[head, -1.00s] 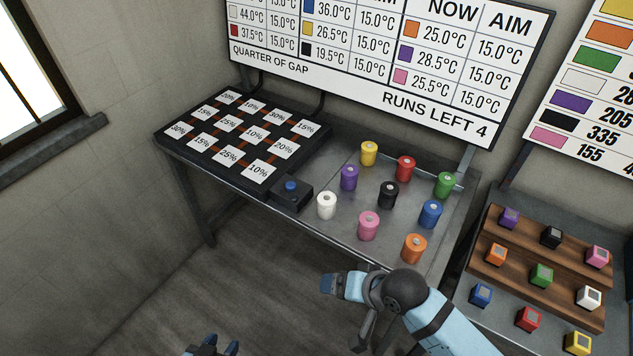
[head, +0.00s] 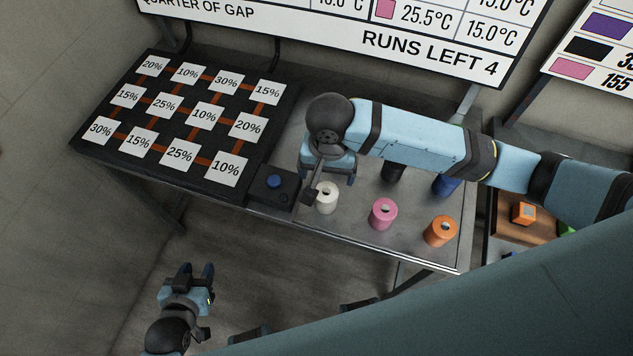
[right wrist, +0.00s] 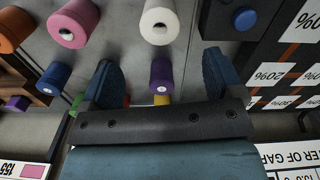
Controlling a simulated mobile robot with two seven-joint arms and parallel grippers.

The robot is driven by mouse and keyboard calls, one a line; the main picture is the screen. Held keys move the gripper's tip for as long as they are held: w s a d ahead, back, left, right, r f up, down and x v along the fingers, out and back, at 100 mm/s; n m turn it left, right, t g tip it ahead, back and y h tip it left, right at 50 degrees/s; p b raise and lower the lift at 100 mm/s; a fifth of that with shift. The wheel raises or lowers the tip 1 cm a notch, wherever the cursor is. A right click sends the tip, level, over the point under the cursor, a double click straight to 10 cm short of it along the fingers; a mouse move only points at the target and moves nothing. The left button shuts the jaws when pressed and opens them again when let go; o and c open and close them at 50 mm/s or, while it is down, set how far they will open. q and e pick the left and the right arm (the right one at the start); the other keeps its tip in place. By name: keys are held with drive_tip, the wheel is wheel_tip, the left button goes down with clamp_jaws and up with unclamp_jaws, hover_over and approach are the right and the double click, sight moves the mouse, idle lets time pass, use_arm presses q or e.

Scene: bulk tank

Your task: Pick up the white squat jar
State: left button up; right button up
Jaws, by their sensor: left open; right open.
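The white squat jar (head: 327,198) stands upright on the grey metal table, near its front edge and beside the black button box. My right gripper (head: 328,172) hangs over the table just behind the jar in the head view, open and with no jar held. In the right wrist view the white jar (right wrist: 159,22) is at the top, beyond the open right gripper (right wrist: 160,68). A purple jar (right wrist: 161,78) shows between the fingers there. My left gripper (head: 194,272) is open and empty, in front of the table over the floor.
A pink jar (head: 383,214) and an orange jar (head: 440,231) stand right of the white jar. The black box with a blue button (head: 274,184) is close on its left. The percent-card board (head: 130,162) lies farther left. My right arm hides several jars behind.

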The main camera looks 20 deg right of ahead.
sight(327, 194)
drive_tip(key=f, duration=0.7)
drive_tip(key=shift+s+d+f, duration=0.1)
drive_tip(key=shift+s+f, duration=0.1)
drive_tip(key=shift+w+f, duration=0.15)
drive_tip(key=shift+f, duration=1.35)
drive_tip(key=shift+w+f, duration=0.1)
drive_tip(key=shift+f, duration=1.35)
drive_tip(key=c, duration=1.1)
